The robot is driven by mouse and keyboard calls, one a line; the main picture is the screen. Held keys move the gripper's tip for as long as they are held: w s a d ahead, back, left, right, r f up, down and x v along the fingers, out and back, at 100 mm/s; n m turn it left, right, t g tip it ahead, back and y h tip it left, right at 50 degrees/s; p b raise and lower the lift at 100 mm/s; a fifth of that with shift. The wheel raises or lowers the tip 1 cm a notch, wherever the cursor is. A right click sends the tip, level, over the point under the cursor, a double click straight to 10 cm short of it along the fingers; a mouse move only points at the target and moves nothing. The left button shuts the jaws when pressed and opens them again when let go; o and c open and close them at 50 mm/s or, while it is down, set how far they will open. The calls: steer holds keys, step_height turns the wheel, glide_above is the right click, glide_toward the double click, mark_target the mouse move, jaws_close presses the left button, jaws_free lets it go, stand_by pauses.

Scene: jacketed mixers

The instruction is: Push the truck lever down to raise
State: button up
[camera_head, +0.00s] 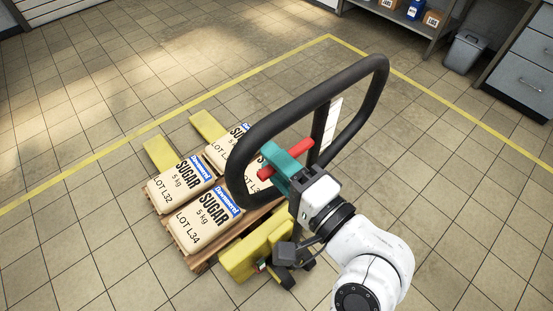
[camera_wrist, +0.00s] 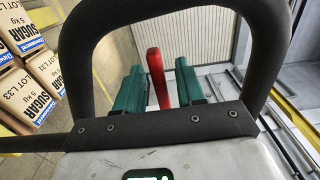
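The pallet truck's black loop handle (camera_head: 378,90) rises over the truck in the head view. The red lever (camera_head: 303,147) sits inside the loop and slants up to the right. My gripper (camera_head: 276,163), with teal fingers, reaches into the loop at the lever. In the wrist view the red lever (camera_wrist: 155,72) stands between the two teal fingers of my gripper (camera_wrist: 158,68). The fingers are apart, one on each side, with a narrow gap at the right finger. Whether the left finger touches the lever is unclear.
The yellow truck (camera_head: 243,258) carries a wooden pallet (camera_head: 204,264) with several sugar bags (camera_head: 209,220). A yellow floor line (camera_head: 270,68) runs behind it. A grey bin (camera_head: 464,52) and drawers (camera_head: 525,78) stand at the upper right. The tiled floor around is clear.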

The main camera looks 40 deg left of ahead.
steer(key=shift+c, duration=0.4)
jaws_close()
